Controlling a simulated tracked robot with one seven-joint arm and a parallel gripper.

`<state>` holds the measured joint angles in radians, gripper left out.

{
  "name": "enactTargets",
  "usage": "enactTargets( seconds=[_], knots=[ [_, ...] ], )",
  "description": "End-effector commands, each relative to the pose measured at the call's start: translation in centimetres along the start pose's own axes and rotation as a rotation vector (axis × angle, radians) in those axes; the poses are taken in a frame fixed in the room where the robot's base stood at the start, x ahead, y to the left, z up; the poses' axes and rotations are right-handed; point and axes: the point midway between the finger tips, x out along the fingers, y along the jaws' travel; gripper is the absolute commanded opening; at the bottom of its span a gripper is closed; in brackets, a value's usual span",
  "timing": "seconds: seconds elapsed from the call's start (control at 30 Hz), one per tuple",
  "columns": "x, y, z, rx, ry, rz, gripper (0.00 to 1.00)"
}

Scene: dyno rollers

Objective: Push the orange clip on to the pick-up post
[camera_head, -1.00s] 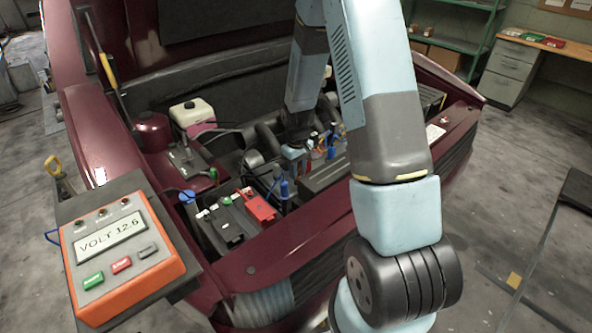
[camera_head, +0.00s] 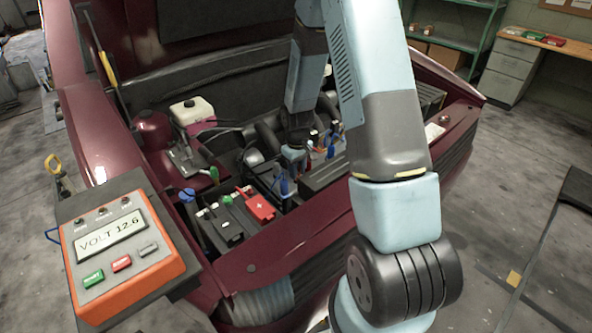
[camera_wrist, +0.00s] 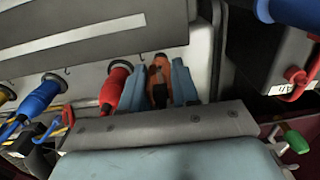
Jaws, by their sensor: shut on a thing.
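In the wrist view the orange clip (camera_wrist: 160,72) is held between the two light-blue fingers of my gripper (camera_wrist: 159,88). My gripper is shut on it. The clip's upper end lies against a grey panel edge; I cannot tell whether it sits around a post or only beside one, and the post is not clearly visible. In the head view my gripper (camera_head: 293,155) is down in the engine bay, and the clip is too small or hidden there to make out.
A battery with a red terminal cover (camera_head: 259,206) is nearby. A tester reading VOLT 12.6 (camera_head: 115,262) stands at left. The bay's front edge lies below my arm.

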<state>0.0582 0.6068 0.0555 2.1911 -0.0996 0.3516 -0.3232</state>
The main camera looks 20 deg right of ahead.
Motion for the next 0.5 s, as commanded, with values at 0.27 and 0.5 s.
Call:
enactTargets(
  seconds=[0.27,0.5],
  knots=[
    [0.42,0.0,-0.02,0.0,0.0,0.0,0.0],
    [0.38,-0.01,-0.02,0.0,0.0,0.0,0.53]
  ],
)
